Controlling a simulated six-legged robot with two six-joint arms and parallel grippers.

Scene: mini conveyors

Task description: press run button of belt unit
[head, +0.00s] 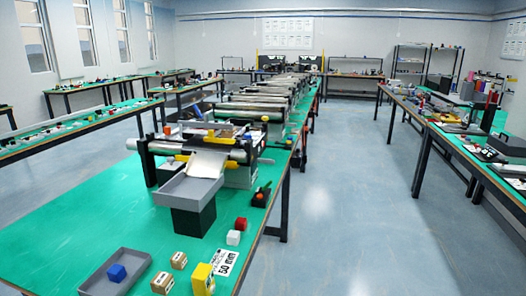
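The nearest belt unit (240,172) stands on the green table, with grey rollers, yellow parts and a pale chute (206,164) sloping down to a grey tray (188,190) on a black block. A small black item (261,196) with a reddish and a green spot sits at the table's right edge beside the unit. I cannot tell whether it carries the run button. No run button can be made out for certain at this size. Neither of my grippers is in view.
In front lie a grey tray (94,284) holding a blue cube (117,272), two brown boxes (162,283), a yellow block (203,280), a white cube (233,238), a red cube (241,223) and a "50 mm" card (227,263). More belts stand behind. The floor aisle (330,200) is clear.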

